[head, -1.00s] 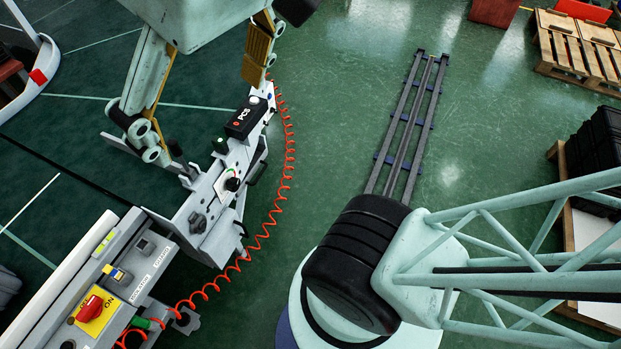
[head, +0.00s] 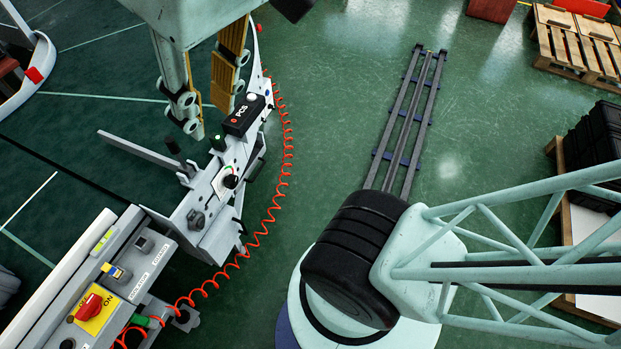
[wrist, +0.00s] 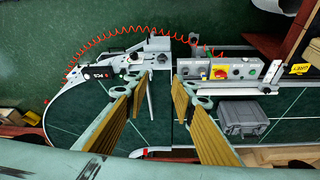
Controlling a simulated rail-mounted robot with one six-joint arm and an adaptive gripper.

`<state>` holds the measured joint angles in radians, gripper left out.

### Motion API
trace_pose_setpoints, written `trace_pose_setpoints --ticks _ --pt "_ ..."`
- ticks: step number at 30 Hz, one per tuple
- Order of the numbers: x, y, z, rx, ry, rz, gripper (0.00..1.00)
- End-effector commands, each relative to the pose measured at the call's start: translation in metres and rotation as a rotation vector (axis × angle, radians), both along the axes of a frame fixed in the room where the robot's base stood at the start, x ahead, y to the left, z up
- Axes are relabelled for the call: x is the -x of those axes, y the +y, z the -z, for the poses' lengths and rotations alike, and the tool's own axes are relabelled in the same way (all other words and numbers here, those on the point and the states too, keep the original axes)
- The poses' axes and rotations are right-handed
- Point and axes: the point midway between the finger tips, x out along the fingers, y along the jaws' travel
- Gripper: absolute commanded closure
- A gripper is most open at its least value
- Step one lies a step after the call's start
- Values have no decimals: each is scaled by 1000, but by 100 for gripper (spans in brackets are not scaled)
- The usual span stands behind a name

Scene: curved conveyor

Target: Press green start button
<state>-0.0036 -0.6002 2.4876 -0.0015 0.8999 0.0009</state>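A small button with a green top (head: 218,137) stands on the grey conveyor unit beside the black PCS box (head: 240,116) in the head view. My gripper (head: 208,122) hangs over the conveyor end, close to the PCS box in the picture. Its two fingers point down and are apart, with nothing between them. In the wrist view my gripper (wrist: 164,88) also shows a gap between its fingertips. The PCS box (wrist: 97,73) lies left of the fingers there. I cannot read any start label.
A control panel (head: 145,262) with a red switch on a yellow plate (head: 92,308) is at the lower left. A coiled orange hose (head: 284,170) runs along the conveyor's right side. A grey crate (wrist: 242,118) shows in the wrist view.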

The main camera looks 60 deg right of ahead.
Motion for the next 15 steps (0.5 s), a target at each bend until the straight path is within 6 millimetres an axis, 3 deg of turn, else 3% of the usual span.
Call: trace_pose_setpoints --ticks 7,15 --pt "5 -1 6 -2 11 7 99" --pt "5 -1 7 -2 11 7 100"
